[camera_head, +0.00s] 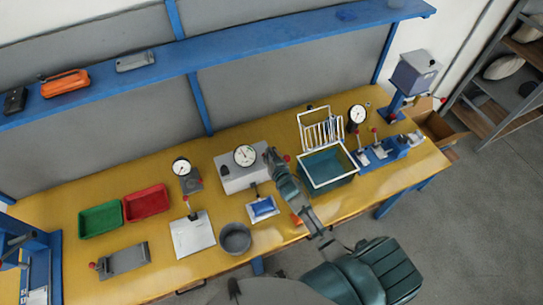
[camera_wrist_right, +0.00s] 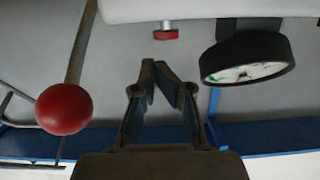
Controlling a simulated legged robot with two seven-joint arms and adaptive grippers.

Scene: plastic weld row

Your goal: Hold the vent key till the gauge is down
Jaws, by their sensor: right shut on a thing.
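The grey box (camera_head: 240,178) stands at the middle of the bench with a round dial gauge (camera_head: 245,155) on top. My right gripper (camera_head: 272,155) is at the box's right side. In the right wrist view, my gripper (camera_wrist_right: 158,66) has its fingertips together, in line with a small red key (camera_wrist_right: 166,34) on the pale box. What lies between the tips is hard to see. The gauge (camera_wrist_right: 245,58) is at the right there, seen steeply, so its reading is unclear. My left gripper is not in view.
A red ball knob (camera_wrist_right: 64,109) on a rod is left of my gripper in the wrist view. A teal basin (camera_head: 325,167) with a white rack stands right of my arm. A blue-topped pad (camera_head: 262,207) and grey bowl (camera_head: 235,238) are in front.

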